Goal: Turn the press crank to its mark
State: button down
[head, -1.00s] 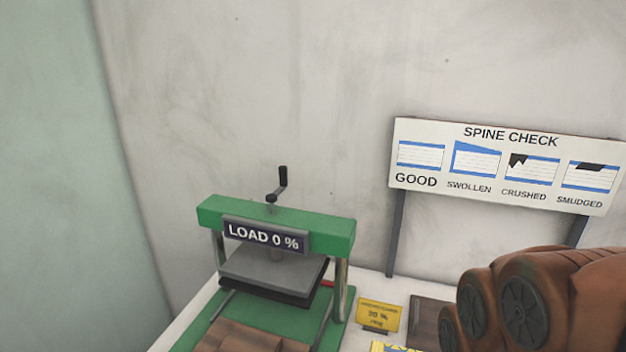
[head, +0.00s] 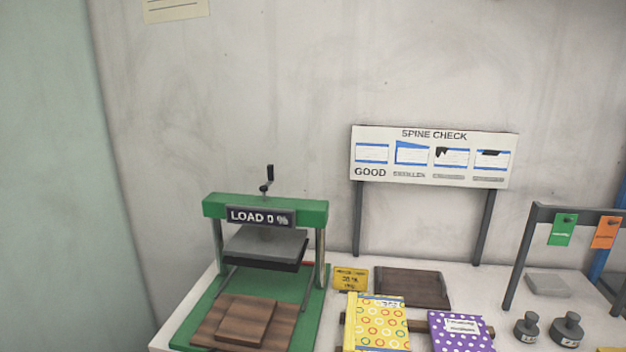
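The green press (head: 310,214) stands on the table at the left, near the wall. Its dark crank (head: 268,181) rises from the middle of the top beam, with its handle upright. The display (head: 260,217) on the beam reads LOAD 0 %. The grey pressing plate (head: 264,244) hangs under the beam, above and apart from brown wooden boards (head: 245,322) on the green base. A small yellow card (head: 350,279) beside the press carries a percentage too blurred to read surely. My gripper is not in view.
A SPINE CHECK sign (head: 434,157) stands behind. A dark board (head: 412,288), a yellow patterned book (head: 377,322) and a purple dotted book (head: 461,331) lie right of the press. Weights (head: 568,330) and a tag rack (head: 580,214) stand further right. Space above the crank is clear.

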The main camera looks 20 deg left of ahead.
aim_at(263, 189)
jog(key=u, duration=0.65)
jog(key=i, duration=0.65)
jog(key=u, duration=0.65)
